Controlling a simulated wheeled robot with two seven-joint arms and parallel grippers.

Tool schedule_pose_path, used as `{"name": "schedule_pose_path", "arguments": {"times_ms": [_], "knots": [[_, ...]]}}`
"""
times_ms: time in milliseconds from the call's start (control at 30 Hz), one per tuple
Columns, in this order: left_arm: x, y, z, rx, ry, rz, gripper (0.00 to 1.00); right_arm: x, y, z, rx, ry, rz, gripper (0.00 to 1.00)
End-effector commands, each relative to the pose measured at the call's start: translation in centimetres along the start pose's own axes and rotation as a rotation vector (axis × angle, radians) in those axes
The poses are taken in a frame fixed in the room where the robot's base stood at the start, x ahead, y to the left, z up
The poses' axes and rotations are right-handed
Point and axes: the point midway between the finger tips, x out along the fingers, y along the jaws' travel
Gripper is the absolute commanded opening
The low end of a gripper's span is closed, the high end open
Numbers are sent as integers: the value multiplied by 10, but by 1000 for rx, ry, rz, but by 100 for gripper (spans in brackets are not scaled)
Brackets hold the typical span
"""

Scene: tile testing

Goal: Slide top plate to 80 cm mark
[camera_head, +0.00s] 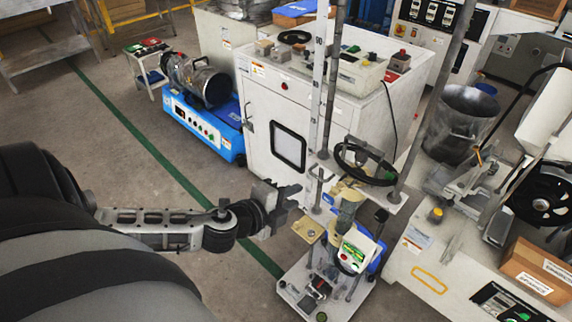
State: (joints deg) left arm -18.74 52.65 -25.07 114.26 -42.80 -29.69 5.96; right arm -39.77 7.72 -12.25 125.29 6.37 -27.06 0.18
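The test stand has a tall white upright scale (318,75) and a metal rod (432,110) rising from a light base (292,296). The top plate (398,205) is a pale plate between the uprights, low on them, with a black ring (366,163) on it. My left gripper (290,200) is just left of the stand, close to the plate's left side, with a gap to the plate. Its fingers point right; their opening is unclear. My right gripper is not in view.
A white cabinet (285,105) stands behind the stand. A blue machine (205,125) is at the back left. A bench with a metal pot (463,122) and a cardboard box (537,272) is on the right. Bare floor with a green line lies left.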

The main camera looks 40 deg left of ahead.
Motion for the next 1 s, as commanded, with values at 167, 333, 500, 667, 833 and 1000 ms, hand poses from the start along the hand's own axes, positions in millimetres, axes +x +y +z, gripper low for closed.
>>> {"name": "schedule_pose_path", "arguments": {"times_ms": [167, 333, 500, 667, 833, 1000], "knots": [[12, -14, 14, 120, -4, -39, 27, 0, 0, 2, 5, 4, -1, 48], [40, -15, 14, 119, -5, -43, 27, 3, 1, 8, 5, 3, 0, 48], [76, -16, 13, 115, -5, -39, 27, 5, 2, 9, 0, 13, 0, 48], [100, -16, 13, 115, -5, -38, 27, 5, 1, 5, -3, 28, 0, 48], [111, -17, 13, 116, -2, -37, 27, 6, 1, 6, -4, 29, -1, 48], [112, -17, 13, 116, -2, -36, 27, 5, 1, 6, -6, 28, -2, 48]]}}
